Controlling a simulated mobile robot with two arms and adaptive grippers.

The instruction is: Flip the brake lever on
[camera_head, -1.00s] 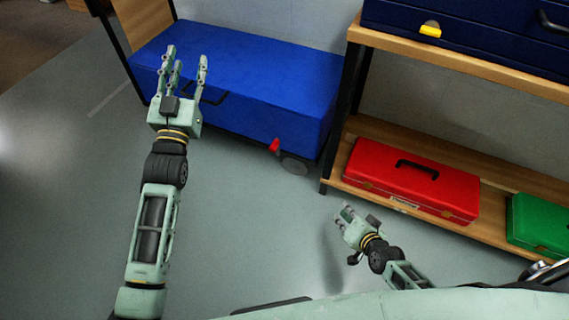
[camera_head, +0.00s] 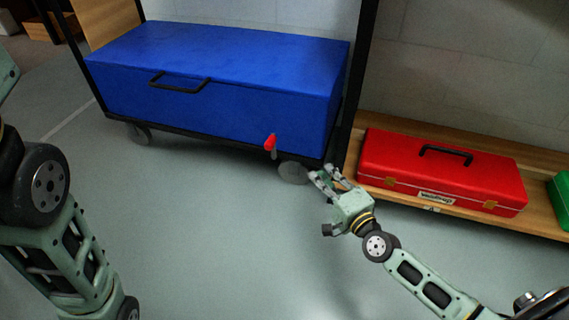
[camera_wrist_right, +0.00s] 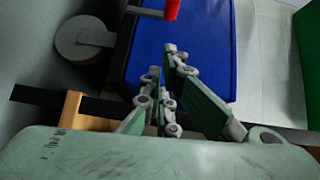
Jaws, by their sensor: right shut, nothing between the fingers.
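The brake lever is a small red-tipped lever (camera_head: 270,142) at the lower front right of the wheeled cart that bears the blue case, just above a caster wheel (camera_head: 294,172). In the right wrist view the red lever tip (camera_wrist_right: 172,9) shows at the top edge, beyond the fingers. My right gripper (camera_head: 322,178) is shut and empty, a little right of and below the lever, near the wheel and apart from the lever. It also shows in the right wrist view (camera_wrist_right: 163,80). My left arm comes in at the left edge, and its gripper is out of frame.
The blue case (camera_head: 215,85) with a black handle fills the cart. A black shelf post stands right of it. A red toolbox (camera_head: 440,172) and a green box (camera_head: 561,195) sit on the low wooden shelf. The floor before the cart is clear.

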